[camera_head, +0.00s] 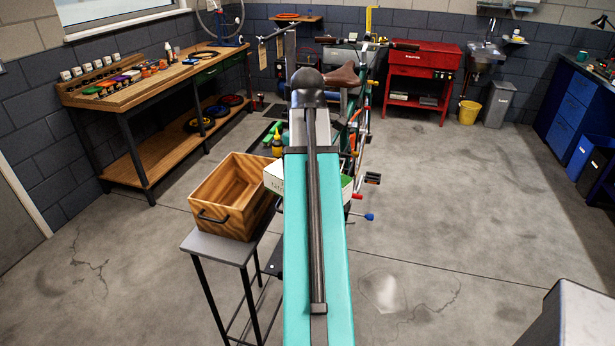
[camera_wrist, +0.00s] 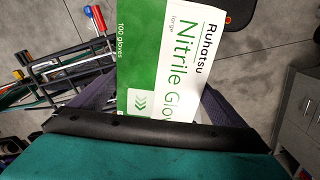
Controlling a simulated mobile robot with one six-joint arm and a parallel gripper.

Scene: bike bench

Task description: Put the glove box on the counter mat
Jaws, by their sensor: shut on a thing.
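The glove box (camera_wrist: 160,45) is white and green, lettered "Nitrile" and "100 gloves". My gripper (camera_wrist: 160,103) is shut on it, with a dark finger at each side of its lower part in the wrist view. In the head view the box (camera_head: 274,178) shows only in part, on both sides of my teal arm, which hides its middle and my gripper. It appears held up beside the wooden crate. I cannot make out a counter mat in either view.
A wooden crate (camera_head: 232,196) stands on a small grey stand (camera_head: 212,247) left of my arm. A bicycle (camera_head: 357,120) is behind the box. A wooden workbench (camera_head: 150,82) is at left, blue cabinets (camera_head: 575,100) at right. The floor (camera_head: 470,190) right of my arm is mostly clear.

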